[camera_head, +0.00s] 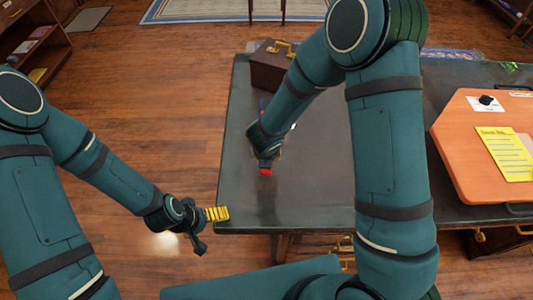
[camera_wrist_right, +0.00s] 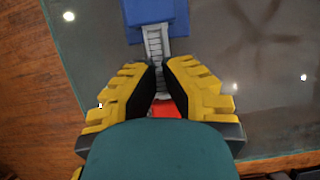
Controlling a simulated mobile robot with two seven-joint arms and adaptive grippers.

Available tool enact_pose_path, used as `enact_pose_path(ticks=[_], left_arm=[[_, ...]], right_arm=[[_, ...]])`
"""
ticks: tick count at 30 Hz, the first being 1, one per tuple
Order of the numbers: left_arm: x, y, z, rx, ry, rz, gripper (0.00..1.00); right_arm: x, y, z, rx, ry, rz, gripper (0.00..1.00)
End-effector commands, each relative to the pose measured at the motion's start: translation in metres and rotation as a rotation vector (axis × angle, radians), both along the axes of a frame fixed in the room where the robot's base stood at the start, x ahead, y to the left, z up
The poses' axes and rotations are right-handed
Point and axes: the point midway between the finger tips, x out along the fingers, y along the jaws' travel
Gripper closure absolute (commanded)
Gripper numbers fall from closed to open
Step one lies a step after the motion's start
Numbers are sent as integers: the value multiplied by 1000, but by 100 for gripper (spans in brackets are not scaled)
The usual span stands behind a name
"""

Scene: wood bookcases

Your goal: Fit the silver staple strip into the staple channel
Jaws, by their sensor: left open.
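In the right wrist view, a long silver ladder-like piece (camera_wrist_right: 153,45) runs from a blue block (camera_wrist_right: 160,14) down between my right gripper's yellow fingers (camera_wrist_right: 161,65). I cannot tell whether this silver is the staple strip, the staple channel or both. The fingertips are close together with silver between them; whether they grip it is unclear. A red part (camera_wrist_right: 163,108) shows between the fingers, and also in the head view (camera_head: 266,171), beside my right gripper (camera_head: 264,158) low over the dark table. My left gripper (camera_head: 215,231) is open and empty, off the table's near left corner.
The dark table (camera_head: 310,190) has bare surface around the right gripper. A brown case (camera_head: 273,66) stands at its far left corner. An orange board (camera_head: 465,150) with yellow paper (camera_head: 503,153) lies on the right. Wooden floor (camera_head: 150,110) is open to the left.

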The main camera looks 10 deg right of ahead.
Motion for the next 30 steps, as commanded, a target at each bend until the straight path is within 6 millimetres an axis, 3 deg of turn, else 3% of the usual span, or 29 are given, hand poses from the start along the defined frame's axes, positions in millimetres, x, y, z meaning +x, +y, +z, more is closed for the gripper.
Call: enact_pose_path(ticks=[13,15,16,25,30], left_arm=[[0,0,-11,0,0,0,0],[0,0,-10,0,0,0,0],[0,0,-10,0,0,0,0],[0,0,-10,0,0,0,0],[0,0,-10,0,0,0,0]], right_arm=[[0,0,-10,0,0,0,100],[0,0,-9,0,0,0,67],[0,0,-9,0,0,0,61],[0,0,-8,0,0,0,61],[-5,2,4,0,-2,0,61]])
